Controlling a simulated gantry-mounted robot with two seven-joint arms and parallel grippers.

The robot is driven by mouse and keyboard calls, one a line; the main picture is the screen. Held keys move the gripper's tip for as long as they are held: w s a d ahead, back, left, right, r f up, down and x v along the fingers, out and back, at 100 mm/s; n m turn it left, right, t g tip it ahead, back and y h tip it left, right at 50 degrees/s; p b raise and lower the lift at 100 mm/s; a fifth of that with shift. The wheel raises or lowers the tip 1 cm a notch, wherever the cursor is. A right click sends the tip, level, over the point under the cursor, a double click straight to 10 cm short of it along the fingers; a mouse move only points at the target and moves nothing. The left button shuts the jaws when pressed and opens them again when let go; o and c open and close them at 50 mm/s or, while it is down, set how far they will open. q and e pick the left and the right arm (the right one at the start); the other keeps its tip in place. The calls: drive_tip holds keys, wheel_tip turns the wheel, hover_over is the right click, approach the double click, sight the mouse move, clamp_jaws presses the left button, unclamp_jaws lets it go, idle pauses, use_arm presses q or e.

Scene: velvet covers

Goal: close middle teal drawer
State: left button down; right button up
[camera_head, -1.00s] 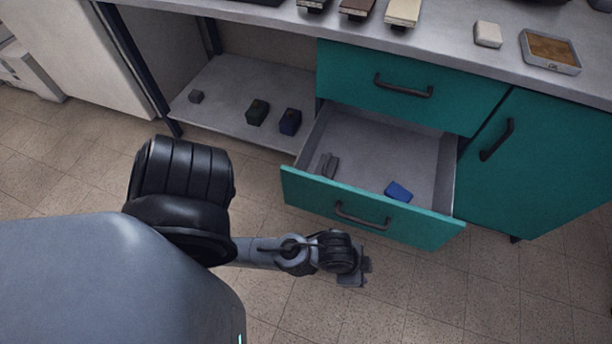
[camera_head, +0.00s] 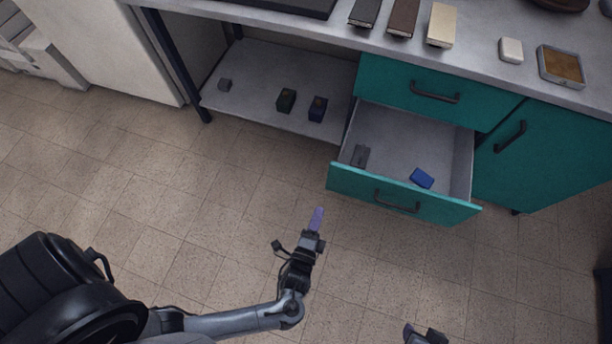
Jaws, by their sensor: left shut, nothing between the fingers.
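The middle teal drawer (camera_head: 440,207) is pulled out, below a shut upper teal drawer (camera_head: 440,90). Its dark handle (camera_head: 397,201) is on the front panel. A blue block (camera_head: 421,178) and a grey object (camera_head: 360,156) lie inside the drawer. My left gripper (camera_head: 317,219) is shut and empty, in front and to the left of the drawer front, with a gap between them. Part of my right gripper (camera_head: 425,335) shows at the bottom edge; its fingers cannot be made out.
A teal cabinet door (camera_head: 560,150) is at right. A low shelf (camera_head: 260,75) at left holds small dark blocks. The countertop (camera_head: 480,45) bears several small items. Tiled floor (camera_head: 220,230) is open in front.

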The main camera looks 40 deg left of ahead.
sight(334, 167)
use_arm(q)
drive_tip(key=b+x, duration=0.6)
drive_tip(key=x, duration=0.6)
drive_tip(key=shift+w, duration=0.4)
drive_tip(key=shift+w+a+r, duration=0.1)
drive_tip(key=shift+w+a, duration=0.1)
drive_tip(key=shift+w, duration=0.35)
